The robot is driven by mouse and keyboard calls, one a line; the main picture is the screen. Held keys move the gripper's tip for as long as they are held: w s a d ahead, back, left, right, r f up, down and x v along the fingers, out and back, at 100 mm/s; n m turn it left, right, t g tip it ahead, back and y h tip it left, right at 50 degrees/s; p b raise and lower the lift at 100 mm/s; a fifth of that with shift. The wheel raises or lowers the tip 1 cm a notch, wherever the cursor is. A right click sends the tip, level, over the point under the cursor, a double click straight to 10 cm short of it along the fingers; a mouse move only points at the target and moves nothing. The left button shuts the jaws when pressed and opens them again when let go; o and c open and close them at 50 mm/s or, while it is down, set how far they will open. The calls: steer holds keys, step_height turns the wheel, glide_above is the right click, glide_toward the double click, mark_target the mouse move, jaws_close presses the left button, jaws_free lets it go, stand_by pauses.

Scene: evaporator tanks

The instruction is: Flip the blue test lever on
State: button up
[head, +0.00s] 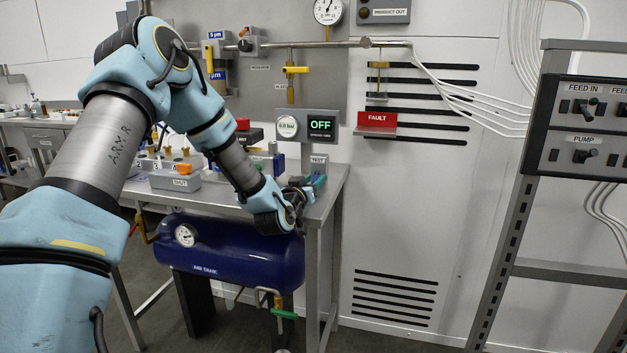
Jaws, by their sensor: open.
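A small box labelled TEST (318,160) is at the right end of the steel table, under a display reading OFF (320,125). A small blue-green part, which looks like the blue test lever (319,181), shows just below the TEST label. Its exact position is too small to tell. My gripper (304,188) is open at the table's right end, close beside the lever on its left. I cannot tell whether they touch. My wrist and the dark gripper body hide part of the table edge there.
The steel table (335,180) carries a grey SHUT box (175,181) and other fittings left of my forearm. A dark blue air tank (235,262) is below. A red FAULT sign (376,120) and a switch panel (585,128) are to the right. Floor shows below the table.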

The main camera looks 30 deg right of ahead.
jaws_close()
stand_by(0.3)
stand_by(0.3)
